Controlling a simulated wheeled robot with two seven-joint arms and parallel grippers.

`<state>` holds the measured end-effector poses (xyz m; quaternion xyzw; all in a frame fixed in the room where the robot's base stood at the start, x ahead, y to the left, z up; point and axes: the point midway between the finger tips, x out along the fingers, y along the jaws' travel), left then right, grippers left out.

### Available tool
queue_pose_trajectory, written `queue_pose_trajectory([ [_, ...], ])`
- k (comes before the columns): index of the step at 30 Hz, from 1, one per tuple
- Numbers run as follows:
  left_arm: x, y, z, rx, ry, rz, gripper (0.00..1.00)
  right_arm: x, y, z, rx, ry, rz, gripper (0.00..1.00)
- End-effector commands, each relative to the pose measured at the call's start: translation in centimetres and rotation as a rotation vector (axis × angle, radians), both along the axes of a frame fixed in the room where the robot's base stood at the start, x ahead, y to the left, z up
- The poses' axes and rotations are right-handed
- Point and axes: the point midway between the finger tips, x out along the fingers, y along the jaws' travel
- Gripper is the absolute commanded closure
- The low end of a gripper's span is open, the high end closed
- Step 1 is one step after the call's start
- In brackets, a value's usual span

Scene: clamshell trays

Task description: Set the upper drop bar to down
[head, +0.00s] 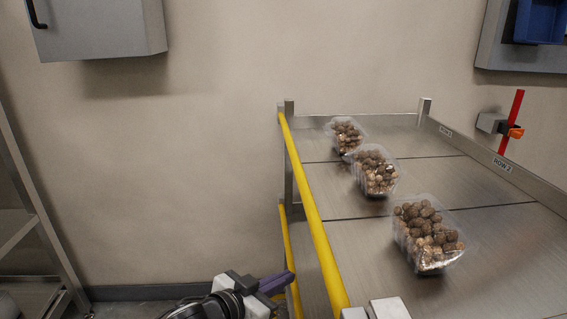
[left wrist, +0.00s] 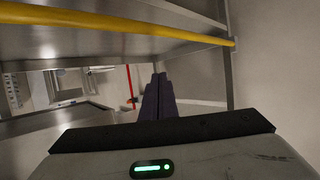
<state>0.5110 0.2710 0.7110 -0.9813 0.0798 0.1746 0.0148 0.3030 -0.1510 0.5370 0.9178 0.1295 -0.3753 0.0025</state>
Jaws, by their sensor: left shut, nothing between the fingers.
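The upper drop bar (head: 316,218) is a yellow bar along the left edge of the upper metal shelf (head: 460,228), near the level of its surface. A second yellow bar (head: 291,262) shows below it, partly hidden. My left gripper (head: 280,284) is at the bottom of the head view, left of and below the upper bar, with its dark purple fingers shut and empty. In the left wrist view the closed fingers (left wrist: 157,98) point forward, below a yellow bar (left wrist: 120,22) on a shelf edge. They look apart from it.
Clear trays of brown round items (head: 430,238), (head: 375,172), (head: 347,136) stand in a line on the shelf. A red upright bar (head: 511,122) with an orange clip is at the far right. A grey box (head: 98,25) hangs on the wall. Pale blocks (head: 378,311) show at the bottom edge.

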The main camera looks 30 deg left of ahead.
Motion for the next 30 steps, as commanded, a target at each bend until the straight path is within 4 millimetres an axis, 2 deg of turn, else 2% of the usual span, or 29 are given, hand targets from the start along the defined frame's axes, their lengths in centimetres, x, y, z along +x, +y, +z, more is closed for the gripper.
queue_pose_trajectory([
  [5, 4.1, 2.0, 5.6, -0.061, -0.189, -0.108, 1.0, 0.2, -0.1, 0.2, -0.001, -0.004, 0.0, 0.62],
  [8, 5.8, 3.6, 10.2, -0.112, -0.304, -0.214, 1.0, 0.2, -0.1, 0.2, -0.001, -0.006, -0.001, 0.62],
  [9, 6.3, 4.4, 12.4, -0.135, -0.347, -0.27, 1.0, 0.2, -0.1, 0.1, -0.001, -0.006, -0.001, 0.62],
  [12, 6.3, 6.5, 17.9, -0.183, -0.42, -0.415, 1.0, 0.2, -0.2, 0.1, -0.002, -0.006, -0.001, 0.62],
  [15, 5.2, 8.4, 22.5, -0.218, -0.45, -0.546, 1.0, 0.2, -0.2, 0.0, -0.002, -0.006, -0.001, 0.62],
  [18, 3.6, 9.9, 25.9, -0.239, -0.449, -0.645, 1.0, 0.2, -0.2, 0.0, -0.002, -0.006, -0.001, 0.62],
  [21, 2.3, 10.9, 27.9, -0.252, -0.439, -0.708, 1.0, 0.2, -0.2, 0.0, -0.003, -0.006, -0.002, 0.62],
  [24, 1.7, 11.2, 28.9, -0.26, -0.433, -0.739, 1.0, 0.2, -0.2, 0.0, -0.002, -0.005, -0.003, 0.62],
  [30, 2.5, 9.8, 29.5, -0.264, -0.435, -0.75, 1.0, 0.2, -0.1, 0.3, 0.0, -0.004, -0.005, 0.62],
])
